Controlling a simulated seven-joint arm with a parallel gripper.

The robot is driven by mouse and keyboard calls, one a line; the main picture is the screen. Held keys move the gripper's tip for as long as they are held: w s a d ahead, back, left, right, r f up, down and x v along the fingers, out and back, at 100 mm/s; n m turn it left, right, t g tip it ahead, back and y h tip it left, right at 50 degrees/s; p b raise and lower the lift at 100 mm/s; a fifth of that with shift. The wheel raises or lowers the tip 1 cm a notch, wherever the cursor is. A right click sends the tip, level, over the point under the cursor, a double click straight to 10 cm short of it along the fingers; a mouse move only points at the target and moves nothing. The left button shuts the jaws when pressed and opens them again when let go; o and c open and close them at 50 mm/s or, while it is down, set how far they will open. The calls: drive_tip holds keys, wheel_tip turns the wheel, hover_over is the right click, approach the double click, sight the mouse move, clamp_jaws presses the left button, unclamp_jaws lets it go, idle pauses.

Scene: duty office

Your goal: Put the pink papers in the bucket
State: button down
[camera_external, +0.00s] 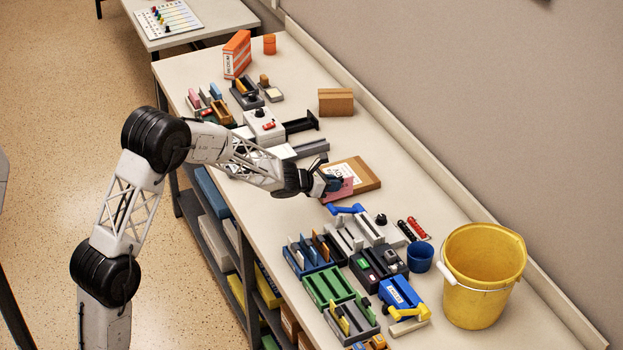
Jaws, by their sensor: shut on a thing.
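A pink paper (342,190) shows at my gripper (331,184), beside a flat brown box with a white label (365,176) on the bench. My gripper is shut on the pink paper; its fingers are partly hidden by the wrist and the paper. I cannot tell whether the paper touches the bench or the box. The yellow bucket (483,275) stands upright at the right end of the bench, with a white grip on its wire handle. It is well to the right of my gripper. The bottom of its inside is hidden.
Between my gripper and the bucket stand a grey device with a blue lever (350,225), a blue cup (420,257) and several coloured trays (328,287). A brown carton (336,102) is at the back. The bench (385,130) is clear along the wall.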

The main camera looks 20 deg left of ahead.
sight(332, 200)
drive_tip(key=shift+f, duration=1.85)
drive_tip(key=shift+f, duration=0.1)
drive_tip(key=c, duration=1.1)
unclamp_jaws()
drive_tip(key=shift+v, duration=6.05)
